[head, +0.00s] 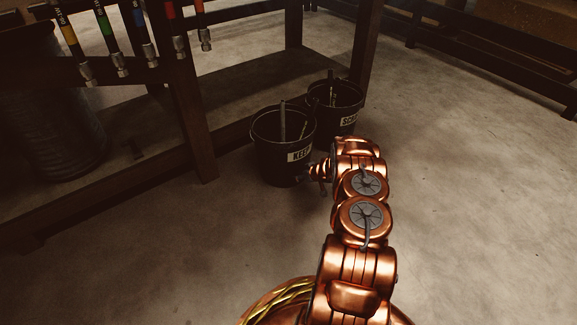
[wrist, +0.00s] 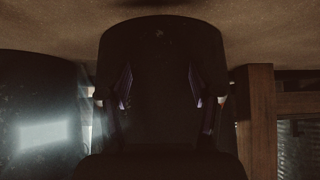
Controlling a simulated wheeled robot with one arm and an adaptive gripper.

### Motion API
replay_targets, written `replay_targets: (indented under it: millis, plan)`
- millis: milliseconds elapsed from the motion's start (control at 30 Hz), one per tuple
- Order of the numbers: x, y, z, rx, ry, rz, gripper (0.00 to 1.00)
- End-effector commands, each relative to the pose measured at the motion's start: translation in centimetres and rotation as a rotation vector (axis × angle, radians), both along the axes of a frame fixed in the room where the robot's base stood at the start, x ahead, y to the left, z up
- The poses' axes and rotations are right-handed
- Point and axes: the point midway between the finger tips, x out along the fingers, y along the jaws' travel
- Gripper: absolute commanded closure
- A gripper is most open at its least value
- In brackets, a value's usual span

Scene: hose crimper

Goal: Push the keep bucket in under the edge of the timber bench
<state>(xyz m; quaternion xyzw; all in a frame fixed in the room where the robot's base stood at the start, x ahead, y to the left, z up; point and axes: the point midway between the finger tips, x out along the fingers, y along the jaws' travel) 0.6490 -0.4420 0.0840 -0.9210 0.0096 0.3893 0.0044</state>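The keep bucket (head: 270,155) is a dark, upright bucket with a white KEEP label and thin rods standing in it. It stands on the floor in front of the low rail of the timber bench (head: 190,120), right of a bench leg. My gripper (head: 314,171) is low at the bucket's right side, close against it; I cannot tell if they touch. My arm hides part of the gripper, and its fingers are too dark to read. In the wrist view a large dark shape, probably the keep bucket (wrist: 160,45), fills the middle.
The scrap bucket (head: 347,100) stands behind and right of the keep bucket, close to it. A large dark bin (head: 45,125) stands at the left. Several hoses with metal ends (head: 120,60) hang at upper left. The floor on the right (head: 470,190) is clear.

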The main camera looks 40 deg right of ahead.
Motion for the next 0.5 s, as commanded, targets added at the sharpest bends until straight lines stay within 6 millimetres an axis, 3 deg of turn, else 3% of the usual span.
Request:
replay_targets:
  millis: [500]
  plan:
    - [2.2, 0.0, -0.1, -0.002, -0.002, 0.002, 0.38]
